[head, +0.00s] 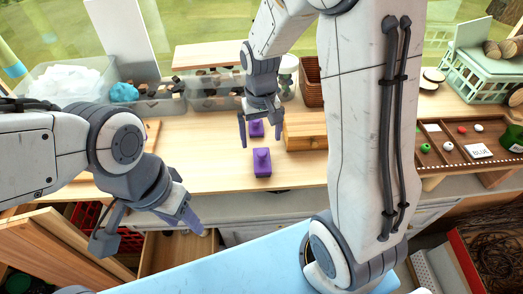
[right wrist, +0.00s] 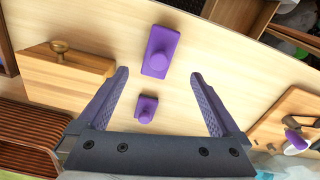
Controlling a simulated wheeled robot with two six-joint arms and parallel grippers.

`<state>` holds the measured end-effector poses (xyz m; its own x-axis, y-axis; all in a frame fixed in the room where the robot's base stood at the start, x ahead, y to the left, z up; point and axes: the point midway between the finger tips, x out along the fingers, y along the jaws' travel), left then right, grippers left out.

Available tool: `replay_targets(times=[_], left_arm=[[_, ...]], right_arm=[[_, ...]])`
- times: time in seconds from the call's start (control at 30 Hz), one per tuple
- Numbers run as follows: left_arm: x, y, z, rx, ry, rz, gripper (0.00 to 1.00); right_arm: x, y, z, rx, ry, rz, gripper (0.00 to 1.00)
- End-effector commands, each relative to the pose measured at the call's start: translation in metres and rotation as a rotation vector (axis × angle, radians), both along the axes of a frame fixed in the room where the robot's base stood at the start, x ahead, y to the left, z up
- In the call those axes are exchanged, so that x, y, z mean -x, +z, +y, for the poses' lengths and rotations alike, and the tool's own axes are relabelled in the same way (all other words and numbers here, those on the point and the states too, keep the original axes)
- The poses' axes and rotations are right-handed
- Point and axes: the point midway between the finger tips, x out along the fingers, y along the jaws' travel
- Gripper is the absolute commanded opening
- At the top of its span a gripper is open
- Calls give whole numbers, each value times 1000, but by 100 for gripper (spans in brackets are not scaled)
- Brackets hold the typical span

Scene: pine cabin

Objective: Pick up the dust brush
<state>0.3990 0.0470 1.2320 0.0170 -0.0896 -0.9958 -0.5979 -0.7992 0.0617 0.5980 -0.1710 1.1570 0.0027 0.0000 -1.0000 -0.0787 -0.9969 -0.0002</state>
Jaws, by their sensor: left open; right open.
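I cannot tell for sure which thing is the dust brush. Two purple blocks with rounded knobs lie on the wooden worktop: a larger one (head: 262,163) nearer me and a smaller one (head: 256,129) behind it. In the right wrist view the larger block (right wrist: 160,52) lies beyond the fingertips and the smaller one (right wrist: 146,108) shows between the fingers. My right gripper (head: 261,138) is open and empty above them. My left gripper (head: 188,212) is open at the worktop's front edge.
A wooden box (head: 305,132) stands right of the purple blocks; its brass knob (right wrist: 60,47) shows in the right wrist view. Clear bins (head: 75,75) line the back left. A compartment tray (head: 455,145) sits at right.

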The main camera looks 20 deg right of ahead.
Motion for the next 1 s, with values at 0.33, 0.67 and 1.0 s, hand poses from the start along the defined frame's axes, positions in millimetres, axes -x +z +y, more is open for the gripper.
replay_targets(times=[0.33,0.67,1.0], left_arm=[[0,9,0,0,-2,0,50],[1,27,0,0,-4,0,50],[1,30,0,0,-5,0,50]], right_arm=[[-1,-46,-1,1,-5,3,100],[3,-77,0,0,-3,9,100],[1,-101,0,0,-3,1,100]])
